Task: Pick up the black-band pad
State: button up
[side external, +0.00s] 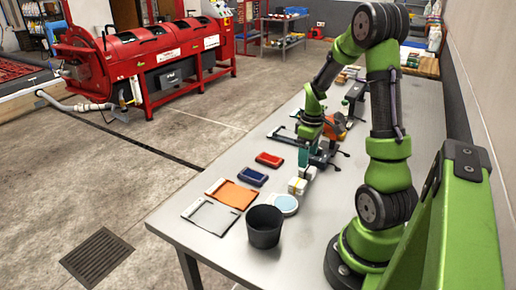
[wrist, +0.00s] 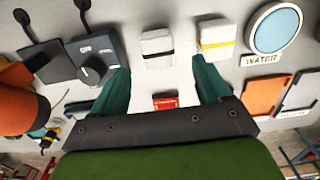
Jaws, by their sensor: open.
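The black-band pad (wrist: 158,48) is a small white block with a black band around its middle, lying on the grey table in the wrist view. Beside it on the right is a similar white pad with a yellow band (wrist: 216,37). My gripper (wrist: 162,72) is open, its two teal fingers spread. The black-band pad lies beyond the fingertips, between their lines and apart from them. In the side view my gripper (side external: 305,160) is low over the table, just behind the white pads (side external: 298,186); the bands are too small to tell there.
A blue-topped round dish (wrist: 275,28) labelled WATER lies right of the pads. A black device with a dial (wrist: 96,68) stands close left. A red block (wrist: 165,101) lies between the fingers' lines. Orange (side external: 237,195) and grey (side external: 210,215) trays and a black bin (side external: 264,228) occupy the near end.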

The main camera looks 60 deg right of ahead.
aim_at(308, 169)
jog(key=shift+s+d+f, duration=0.1)
jog(key=shift+s+f, duration=0.05)
jog(key=shift+f, duration=2.95)
jog(key=shift+c, duration=0.4)
jog(key=c, duration=0.9)
